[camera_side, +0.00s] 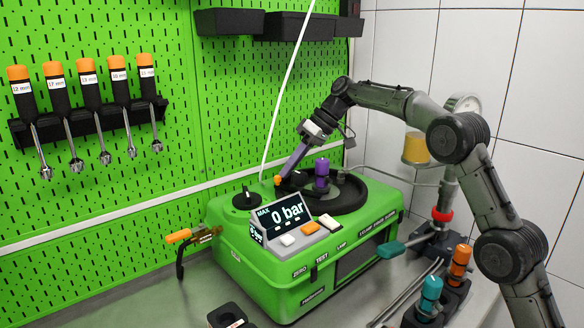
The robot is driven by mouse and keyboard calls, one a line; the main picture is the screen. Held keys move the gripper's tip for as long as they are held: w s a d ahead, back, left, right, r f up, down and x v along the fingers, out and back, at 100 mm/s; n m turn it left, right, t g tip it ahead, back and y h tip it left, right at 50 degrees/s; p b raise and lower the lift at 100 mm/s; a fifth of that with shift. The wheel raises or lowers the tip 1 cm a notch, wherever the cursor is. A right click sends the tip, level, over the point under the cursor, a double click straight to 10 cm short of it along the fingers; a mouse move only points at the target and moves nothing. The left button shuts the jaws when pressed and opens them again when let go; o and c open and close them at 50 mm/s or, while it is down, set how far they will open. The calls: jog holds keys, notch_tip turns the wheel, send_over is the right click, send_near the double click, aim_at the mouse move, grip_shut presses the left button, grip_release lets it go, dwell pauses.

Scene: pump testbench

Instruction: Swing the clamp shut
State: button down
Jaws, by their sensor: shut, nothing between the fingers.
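The green pump testbench (270,262) stands on the bench with a black ring (350,192) on top. A purple cylinder (321,170) stands upright at the ring. My gripper (283,172) reaches down from the upper right, its slim purple end slanting to the left of the cylinder. It is shut and holds nothing. A small orange tip (277,181) shows right at its end; I cannot tell whether they touch. A lever with an orange handle (178,236) sticks out from the left side of the testbench. I cannot tell for certain which of these orange parts belongs to the clamp.
A display reading 0 bar (283,215) and a black knob (245,197) are close to my gripper. A pale hose (287,75) rises behind it. Teal (430,293) and orange (460,262) pieces stand in a black holder at right. Several orange-handled tools (88,75) hang on the pegboard.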

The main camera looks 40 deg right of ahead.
aim_at(277, 176)
jog(key=shift+a, duration=0.7)
jog(key=shift+w+a+n+g+y, duration=0.1)
jog(key=shift+a+n+g+y, duration=0.35)
jog(key=shift+n, duration=0.35)
jog(key=shift+s+a, duration=0.5)
jog(key=shift+a, duration=0.4)
jog(key=shift+s+a+n+g, duration=0.15)
jog(key=shift+a+n+g, duration=0.15)
jog(key=shift+n+g, duration=0.4)
jog(key=shift+s+a, duration=0.3)
jog(key=shift+s, duration=0.2)
jog(key=shift+t, duration=0.25)
jog(key=v, duration=0.7)
jog(key=shift+r, duration=0.25)
